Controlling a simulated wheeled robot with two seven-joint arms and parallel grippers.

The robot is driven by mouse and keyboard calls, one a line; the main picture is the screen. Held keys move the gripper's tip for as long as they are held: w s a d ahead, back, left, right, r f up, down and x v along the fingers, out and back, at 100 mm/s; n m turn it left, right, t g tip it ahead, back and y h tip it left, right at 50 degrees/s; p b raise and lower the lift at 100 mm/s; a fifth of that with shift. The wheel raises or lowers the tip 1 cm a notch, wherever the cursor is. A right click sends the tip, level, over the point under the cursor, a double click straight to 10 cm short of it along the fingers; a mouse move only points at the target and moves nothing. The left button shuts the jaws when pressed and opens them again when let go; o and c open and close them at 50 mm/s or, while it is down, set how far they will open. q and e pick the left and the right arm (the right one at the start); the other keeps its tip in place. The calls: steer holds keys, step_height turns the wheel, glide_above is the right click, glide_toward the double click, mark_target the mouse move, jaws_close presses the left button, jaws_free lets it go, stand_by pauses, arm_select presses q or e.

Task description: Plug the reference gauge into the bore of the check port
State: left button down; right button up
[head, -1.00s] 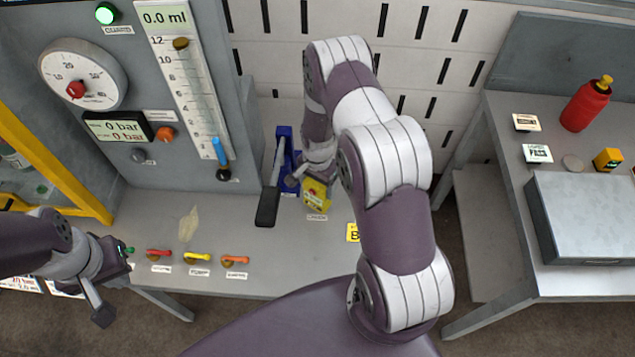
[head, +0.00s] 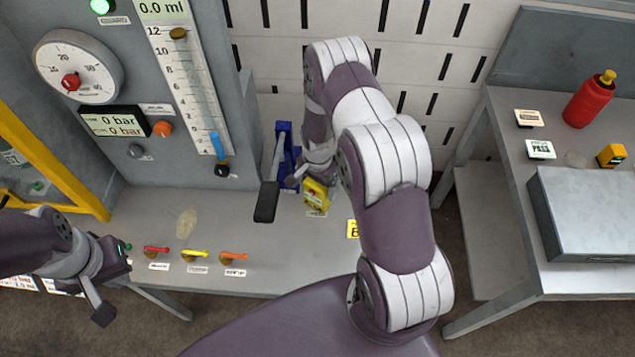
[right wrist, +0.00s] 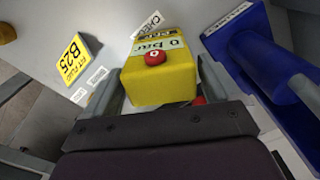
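The reference gauge appears to be the yellow block with a "0 bar" display and a red button (right wrist: 158,85); it also shows in the head view (head: 318,196). In the right wrist view my right gripper (right wrist: 162,98) has a grey finger along each side of it and seems shut on it. The gauge is over or close to the bench by a partly covered "CHEC…" label (right wrist: 146,25). The check port's bore is hidden, so I cannot tell whether the gauge is in it. My left gripper (head: 112,262) is at the lower left, its fingers unclear.
A blue pump (right wrist: 243,48) with a black-gripped lever (head: 266,202) stands close beside the gauge. Several small valves (head: 195,254) line the bench front. A side table holds a red bottle (head: 588,101) and grey case (head: 590,205).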

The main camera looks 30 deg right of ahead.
steer(key=shift+o, duration=0.2)
step_height(320, 180, up, 12)
steer(key=b, duration=0.2)
steer(key=s+a+r+n+t, duration=0.1)
steer(key=s+a+r+n, duration=0.7)
steer(key=s+r+n, duration=0.2)
steer(key=s+n, duration=0.2)
steer(key=s, duration=0.1)
steer(key=shift+s+r+n, duration=0.25)
steer(key=shift+s+n, duration=0.05)
steer(key=shift+s, duration=0.1)
steer(key=shift+w+a, duration=0.1)
steer(key=shift+w, duration=0.05)
